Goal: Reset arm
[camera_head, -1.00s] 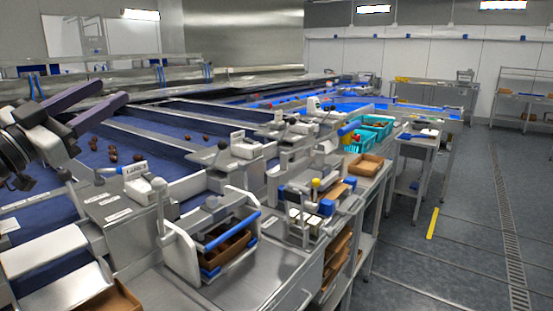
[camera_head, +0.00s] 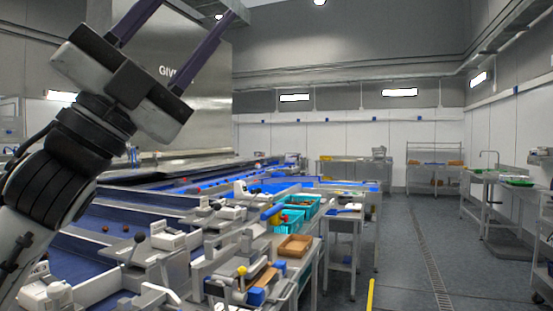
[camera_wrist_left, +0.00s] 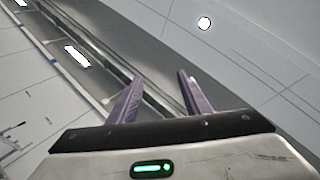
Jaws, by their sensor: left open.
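My left gripper (camera_head: 172,50) is raised high at the upper left of the head view. Its two purple fingers point up and to the right and stand apart, with nothing between them. In the left wrist view the fingers (camera_wrist_left: 158,95) also stand apart and empty, with only walls, ceiling and lights behind them. My left arm comes in from the lower left and hides part of the conveyor. My right gripper is not in view.
A blue conveyor (camera_head: 105,228) runs along the left, lined with grading stations. Teal crates (camera_head: 300,210) and a brown tray (camera_head: 295,246) sit on the benches. A side table (camera_head: 343,222) stands beside them. The grey floor (camera_head: 405,265) at the right is open.

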